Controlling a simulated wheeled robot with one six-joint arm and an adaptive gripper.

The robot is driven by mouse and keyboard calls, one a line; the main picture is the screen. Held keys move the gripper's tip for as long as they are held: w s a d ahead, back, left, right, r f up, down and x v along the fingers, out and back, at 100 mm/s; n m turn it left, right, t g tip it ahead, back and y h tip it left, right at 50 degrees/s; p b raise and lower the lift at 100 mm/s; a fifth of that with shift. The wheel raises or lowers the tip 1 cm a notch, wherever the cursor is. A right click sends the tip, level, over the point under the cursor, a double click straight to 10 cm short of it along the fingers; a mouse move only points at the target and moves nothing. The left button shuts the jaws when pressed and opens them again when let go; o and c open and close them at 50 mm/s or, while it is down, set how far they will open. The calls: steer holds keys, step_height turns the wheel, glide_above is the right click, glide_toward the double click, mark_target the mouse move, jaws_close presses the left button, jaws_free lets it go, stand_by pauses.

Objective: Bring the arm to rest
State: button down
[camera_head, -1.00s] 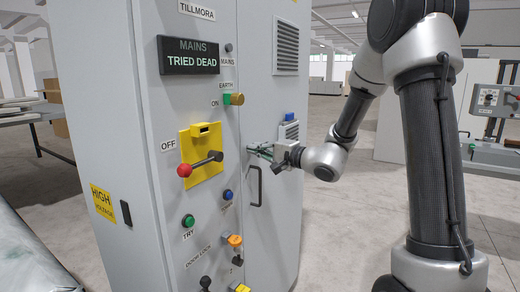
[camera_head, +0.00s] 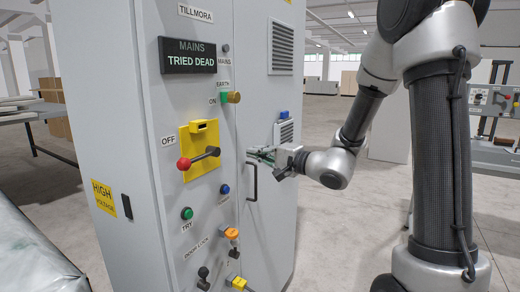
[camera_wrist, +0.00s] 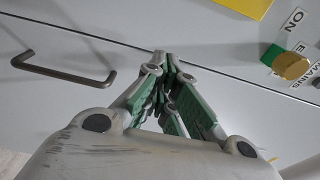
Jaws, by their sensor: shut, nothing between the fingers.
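My gripper (camera_head: 262,154) is shut and empty in the head view, in front of the grey cabinet's (camera_head: 120,150) right-hand door, just above the dark door handle (camera_head: 252,182). My arm reaches in from the right, bent at the elbow. In the wrist view, the green-padded fingers (camera_wrist: 162,62) meet at their tips, with the cabinet face behind them. The door handle also shows there (camera_wrist: 65,75), left of and apart from the fingers. I cannot tell whether the fingertips touch the door.
The cabinet's display (camera_head: 188,55) reads "MAINS TRIED DEAD". A red-knobbed lever (camera_head: 184,163) on a yellow plate, a brass knob (camera_head: 234,97) and several buttons stick out from its front. A control panel (camera_head: 494,100) stands at the right. Open floor lies behind my arm.

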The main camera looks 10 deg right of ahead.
steer(key=s+a+f+n+g, duration=0.15)
steer(key=s+f+g, duration=0.25)
steer(key=s, duration=0.4)
steer(key=s+a+f+g, duration=0.2)
steer(key=s+f+g, duration=0.2)
steer(key=s, duration=0.4)
steer(key=s+d+f+n+g+h, duration=0.25)
steer(key=s+d+g, duration=0.2)
steer(key=s, duration=0.45)
steer(key=s+d+r+n+h, duration=0.1)
steer(key=s+d+n+h, duration=0.15)
steer(key=d, duration=0.45)
steer(key=s+d+r+n+h, duration=0.1)
steer(key=s+d+h, duration=0.1)
steer(key=d+h, duration=0.35)
steer(key=s+d+r+n+t+h, duration=0.1)
steer(key=d+r+n+t, duration=0.1)
steer(key=d+r, duration=0.3)
steer(key=shift+d+r+t, duration=0.15)
steer(key=shift+r+t, duration=0.4)
steer(key=shift+r, duration=0.4)
